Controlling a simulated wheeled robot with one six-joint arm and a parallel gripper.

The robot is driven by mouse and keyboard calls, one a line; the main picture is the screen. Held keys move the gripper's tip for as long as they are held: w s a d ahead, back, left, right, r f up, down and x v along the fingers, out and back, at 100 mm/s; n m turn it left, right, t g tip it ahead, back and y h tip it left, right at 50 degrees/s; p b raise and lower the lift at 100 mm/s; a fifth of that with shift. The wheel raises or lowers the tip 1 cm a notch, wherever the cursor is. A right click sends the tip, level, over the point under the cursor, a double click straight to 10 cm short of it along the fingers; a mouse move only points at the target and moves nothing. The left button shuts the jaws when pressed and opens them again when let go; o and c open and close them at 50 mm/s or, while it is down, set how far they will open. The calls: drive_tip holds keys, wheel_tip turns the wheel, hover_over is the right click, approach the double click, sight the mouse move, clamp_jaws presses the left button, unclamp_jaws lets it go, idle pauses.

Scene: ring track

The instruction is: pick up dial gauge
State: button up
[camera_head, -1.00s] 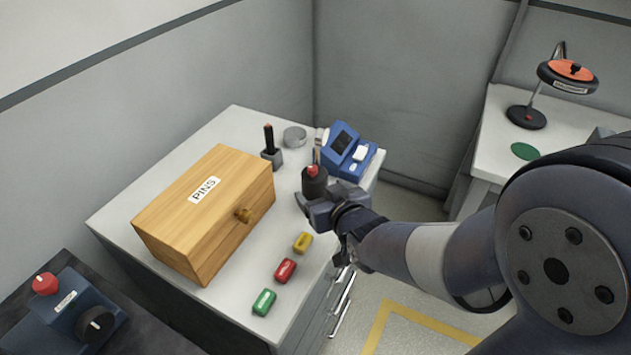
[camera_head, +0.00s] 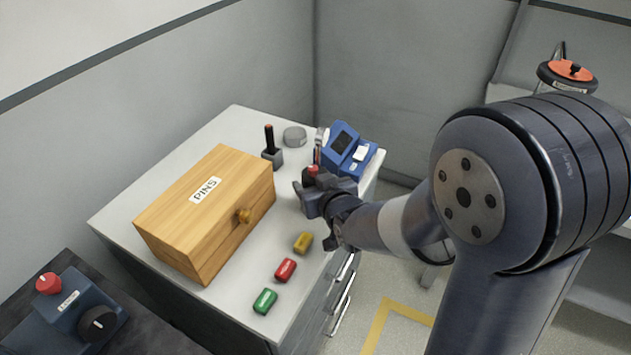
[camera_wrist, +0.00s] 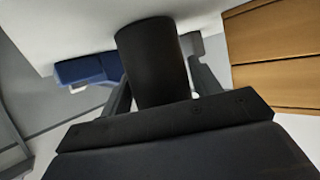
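I cannot clearly pick out a dial gauge. A small upright piece with a pale head (camera_head: 321,135) stands beside the blue device and may be it; its base is hidden. A black cylinder with a red top (camera_head: 312,171) stands in front of it on the light cabinet top. My gripper (camera_head: 322,187) is at this cylinder, with a finger on either side. In the wrist view the black cylinder (camera_wrist: 152,65) fills the space between the spread fingers. The fingertips are partly hidden behind it, and contact is not clear.
A wooden PINS box (camera_head: 190,228) stands left of my gripper. A blue device (camera_head: 346,150) is close behind right. Yellow (camera_head: 303,242), red (camera_head: 285,270) and green (camera_head: 265,301) blocks lie in front. A black-handled piece (camera_head: 270,148) and grey disc (camera_head: 295,136) stand behind.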

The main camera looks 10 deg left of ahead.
drive_tip(key=c, duration=1)
drive_tip(key=shift+r, duration=0.1)
